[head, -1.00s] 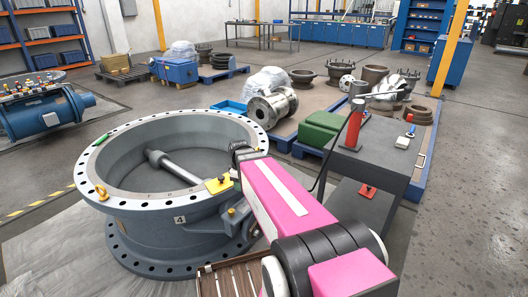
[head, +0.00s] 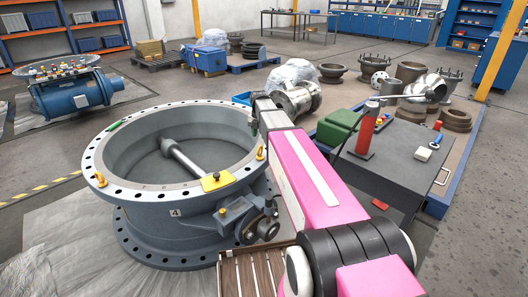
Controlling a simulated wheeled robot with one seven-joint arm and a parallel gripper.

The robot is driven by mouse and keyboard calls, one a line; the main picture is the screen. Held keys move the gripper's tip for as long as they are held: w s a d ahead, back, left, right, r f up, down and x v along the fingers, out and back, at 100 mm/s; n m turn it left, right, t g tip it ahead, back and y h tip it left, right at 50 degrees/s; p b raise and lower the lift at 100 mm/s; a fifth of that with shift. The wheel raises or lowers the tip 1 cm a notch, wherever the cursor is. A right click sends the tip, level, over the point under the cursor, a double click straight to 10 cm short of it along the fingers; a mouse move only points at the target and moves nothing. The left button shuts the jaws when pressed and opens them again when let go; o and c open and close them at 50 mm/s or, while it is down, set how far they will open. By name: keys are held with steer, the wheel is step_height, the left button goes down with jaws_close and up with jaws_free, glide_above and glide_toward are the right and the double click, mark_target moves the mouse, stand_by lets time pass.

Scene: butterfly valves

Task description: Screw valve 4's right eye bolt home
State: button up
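Valve 4 (head: 174,212) is a large grey flanged ring lying flat, with a label 4 on its side and a shaft across its bore. Its right eye bolt (head: 260,152) is yellow and stands upright on the right of the top flange; whether it is fully seated is too small to tell. Another yellow eye bolt (head: 101,180) stands at the flange's front left. My pink arm reaches from the lower right past the valve's right side. My gripper (head: 254,122) shows only as a small dark part at the arm's far end, above the right rim; its fingers are not clear.
A yellow plate (head: 215,181) sits on the near rim above a grey gearbox (head: 248,217). A grey cart (head: 395,160) with a red cylinder (head: 366,134) stands right of my arm. Floor is free at the left.

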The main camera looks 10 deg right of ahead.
mark_target(260, 157)
step_height(260, 157, down, 11)
steer(key=shift+r, duration=0.15)
stand_by(0.4)
jaws_close()
